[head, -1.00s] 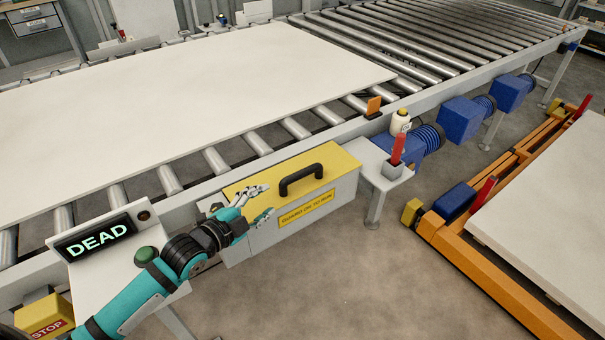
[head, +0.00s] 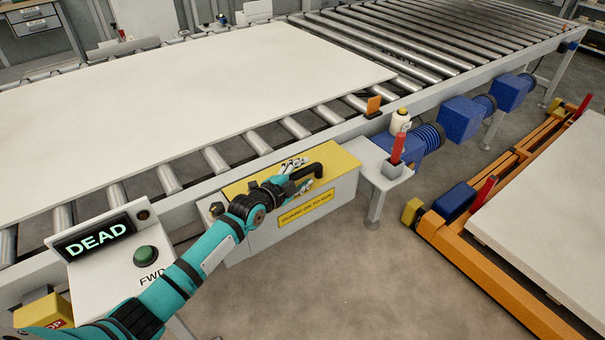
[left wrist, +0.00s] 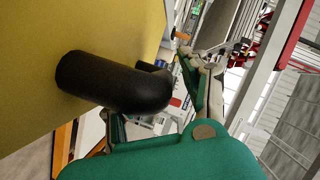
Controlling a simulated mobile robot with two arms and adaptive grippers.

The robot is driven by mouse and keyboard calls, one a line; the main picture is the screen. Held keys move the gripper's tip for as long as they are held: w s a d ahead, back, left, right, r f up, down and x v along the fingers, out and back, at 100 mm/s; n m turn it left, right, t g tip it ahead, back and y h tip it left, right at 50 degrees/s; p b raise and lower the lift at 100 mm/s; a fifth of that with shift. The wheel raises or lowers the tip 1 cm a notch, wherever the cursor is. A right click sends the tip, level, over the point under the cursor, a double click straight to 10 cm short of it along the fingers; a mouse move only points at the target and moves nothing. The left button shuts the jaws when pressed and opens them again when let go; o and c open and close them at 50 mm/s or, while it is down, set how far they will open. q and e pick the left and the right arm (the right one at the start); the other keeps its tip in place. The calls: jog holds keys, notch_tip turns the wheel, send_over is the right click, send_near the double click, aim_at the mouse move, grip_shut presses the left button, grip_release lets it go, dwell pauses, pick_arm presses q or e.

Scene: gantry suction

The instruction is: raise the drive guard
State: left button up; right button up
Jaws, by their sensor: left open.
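The drive guard (head: 340,161) is a box with a yellow top and pale sides, fixed along the conveyor's near side. It looks closed, with a yellow label on its front. Its black handle (head: 311,174) is on top, partly hidden by my left gripper (head: 294,170). In the left wrist view the handle (left wrist: 115,84) is large and close, against the guard's yellow top (left wrist: 50,40). My left gripper (left wrist: 158,103) is open there, with the bend of the handle appearing between its fingers. I cannot tell whether they touch it. My right gripper is not in view.
A control box with a "DEAD" display (head: 95,237) and green button (head: 146,258) stands left of the guard. A post with a red handle (head: 397,148) stands to its right. A white board (head: 190,100) covers the rollers behind. The floor in front is clear.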

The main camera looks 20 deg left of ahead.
pick_arm(q)
jog(key=shift+w, duration=0.2)
grip_shut()
dwell(0.4)
